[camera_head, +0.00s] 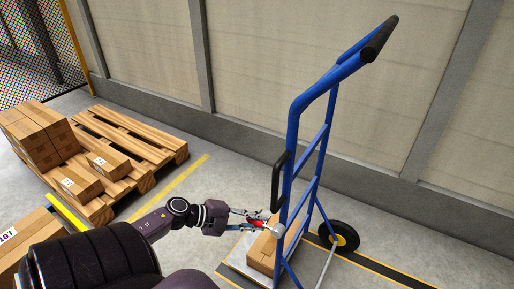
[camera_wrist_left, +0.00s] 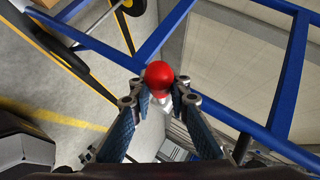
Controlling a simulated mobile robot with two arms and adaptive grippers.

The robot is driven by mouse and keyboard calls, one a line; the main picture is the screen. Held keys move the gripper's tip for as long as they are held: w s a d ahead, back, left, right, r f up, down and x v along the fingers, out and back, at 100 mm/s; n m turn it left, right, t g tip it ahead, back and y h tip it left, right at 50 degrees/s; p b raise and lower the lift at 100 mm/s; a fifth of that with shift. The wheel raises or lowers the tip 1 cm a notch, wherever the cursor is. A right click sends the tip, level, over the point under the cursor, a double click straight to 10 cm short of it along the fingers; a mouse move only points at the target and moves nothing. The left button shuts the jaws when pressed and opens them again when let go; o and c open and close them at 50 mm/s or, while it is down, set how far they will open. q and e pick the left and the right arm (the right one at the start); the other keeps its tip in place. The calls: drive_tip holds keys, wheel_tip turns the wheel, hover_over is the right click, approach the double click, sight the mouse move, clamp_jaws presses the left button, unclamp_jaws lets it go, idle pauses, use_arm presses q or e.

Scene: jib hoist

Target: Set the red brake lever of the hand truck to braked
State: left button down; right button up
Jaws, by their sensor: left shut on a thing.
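The blue hand truck (camera_head: 296,133) stands upright near the wall, with black grips and a black wheel. Its red brake lever (camera_head: 258,223) shows as a small red piece beside the frame's lower left upright. In the left wrist view the lever's round red knob (camera_wrist_left: 159,75) is large and central, in front of the blue frame (camera_wrist_left: 165,32). My left gripper (camera_head: 254,218) is at the lever. In the left wrist view its fingers (camera_wrist_left: 160,98) are closed about the red part just below the knob. The lever's pivot is mostly hidden. My right gripper is not in view.
A cardboard box (camera_head: 264,253) sits low at the hand truck's foot. A wooden pallet (camera_head: 138,137) with several boxes (camera_head: 38,135) is at the left. The wall (camera_head: 270,65) runs close behind the truck. Floor between pallet and truck is clear.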

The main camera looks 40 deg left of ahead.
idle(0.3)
use_arm(q)
drive_tip(key=c, duration=1.8)
unclamp_jaws()
drive_tip(key=shift+s, duration=0.1)
drive_tip(key=v, duration=1.2)
